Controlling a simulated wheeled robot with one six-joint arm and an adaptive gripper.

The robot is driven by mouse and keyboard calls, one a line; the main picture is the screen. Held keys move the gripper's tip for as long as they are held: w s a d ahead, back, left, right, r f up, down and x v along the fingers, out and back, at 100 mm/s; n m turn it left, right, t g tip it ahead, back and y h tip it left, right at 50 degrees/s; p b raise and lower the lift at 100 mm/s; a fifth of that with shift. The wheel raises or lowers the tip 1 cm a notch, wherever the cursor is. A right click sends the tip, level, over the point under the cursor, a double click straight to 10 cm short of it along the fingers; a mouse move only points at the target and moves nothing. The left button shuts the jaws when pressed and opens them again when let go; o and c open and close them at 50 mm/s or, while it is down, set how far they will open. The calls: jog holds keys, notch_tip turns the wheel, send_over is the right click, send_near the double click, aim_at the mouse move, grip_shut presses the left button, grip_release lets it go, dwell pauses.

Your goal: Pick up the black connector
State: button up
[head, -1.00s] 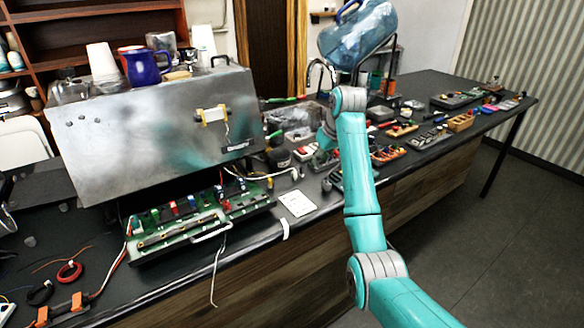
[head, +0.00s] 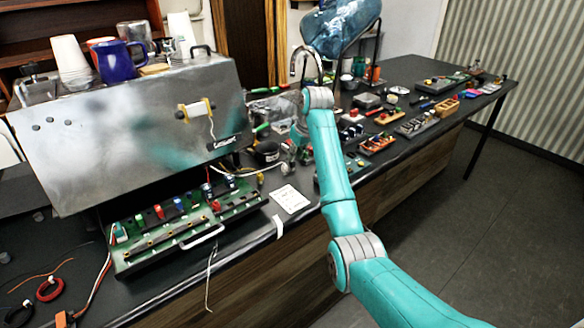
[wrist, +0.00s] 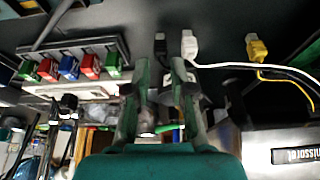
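In the wrist view, a small black connector (wrist: 160,46) sits on the dark surface just beyond my fingertips, roughly in line with the gap between them. My gripper (wrist: 160,68) is open, and nothing shows held in it. A white connector (wrist: 189,45) with a white cable is just right of the black one. A yellow connector (wrist: 256,47) with a yellow wire is farther right. In the head view my arm hides the gripper, and I cannot make out the black connector there.
A row of green, red and blue parts (wrist: 69,68) is left of my fingers in the wrist view. In the head view, the metal brewer (head: 130,125) and a green circuit board (head: 190,225) are left of my arm. Several trays, including an orange one (head: 376,143), are right.

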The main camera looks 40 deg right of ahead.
aim_at(292, 166)
jog(key=shift+x, duration=1.9)
grip_shut()
jog(key=shift+r, duration=0.15)
